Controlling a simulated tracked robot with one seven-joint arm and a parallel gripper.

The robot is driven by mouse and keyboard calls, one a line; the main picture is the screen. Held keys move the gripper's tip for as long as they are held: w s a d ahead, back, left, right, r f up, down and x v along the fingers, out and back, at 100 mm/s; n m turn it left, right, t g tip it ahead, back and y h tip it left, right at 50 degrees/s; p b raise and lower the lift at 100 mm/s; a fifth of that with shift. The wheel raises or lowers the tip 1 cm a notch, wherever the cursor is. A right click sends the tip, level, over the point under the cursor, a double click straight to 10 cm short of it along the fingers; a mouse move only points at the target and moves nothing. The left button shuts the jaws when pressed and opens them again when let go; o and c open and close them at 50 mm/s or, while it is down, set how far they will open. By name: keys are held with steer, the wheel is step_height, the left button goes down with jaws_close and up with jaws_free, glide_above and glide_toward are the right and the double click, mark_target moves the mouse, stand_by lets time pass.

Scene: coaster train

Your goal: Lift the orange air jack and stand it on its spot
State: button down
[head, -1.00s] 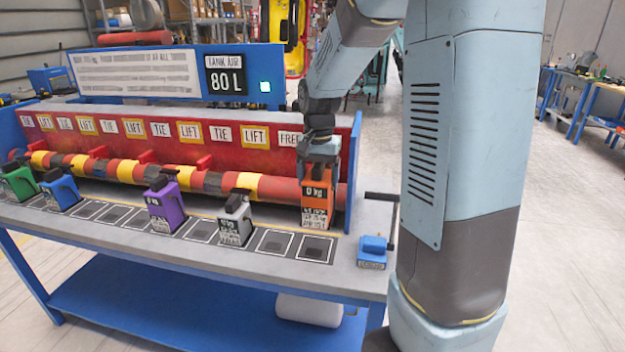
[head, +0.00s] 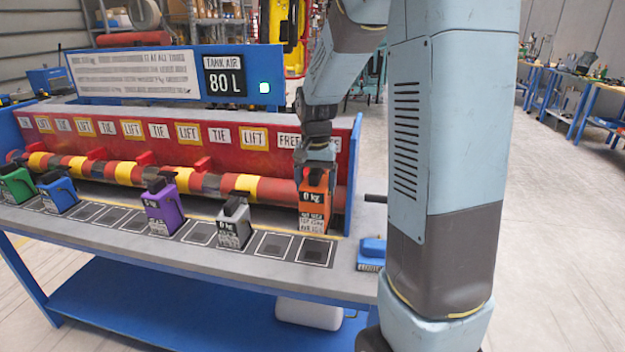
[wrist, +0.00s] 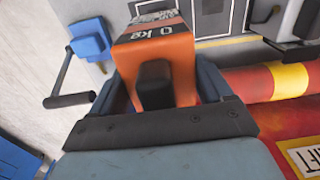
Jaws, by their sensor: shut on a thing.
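The orange air jack (head: 314,203) is at the right end of the bench, upright, with "0 kg" on its face. My gripper (head: 315,168) is shut on its top from above. In the wrist view the orange jack (wrist: 155,55) sits between my two fingers (wrist: 165,90), its black top piece toward the camera. Just in front of the jack in the head view is a dark framed square spot (head: 312,250), the last at the right of the row. I cannot tell whether the jack's base touches the bench.
A grey jack (head: 234,224), a purple jack (head: 162,207), a blue jack (head: 58,192) and a green jack (head: 16,186) stand along the row. A red and yellow pipe (head: 240,182) runs behind. A blue block with a handle (head: 371,253) is at the right edge.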

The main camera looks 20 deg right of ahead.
steer(key=shift+a+f, duration=0.1)
steer(key=shift+f, duration=4.95)
jaws_free()
steer(key=shift+s, duration=0.1)
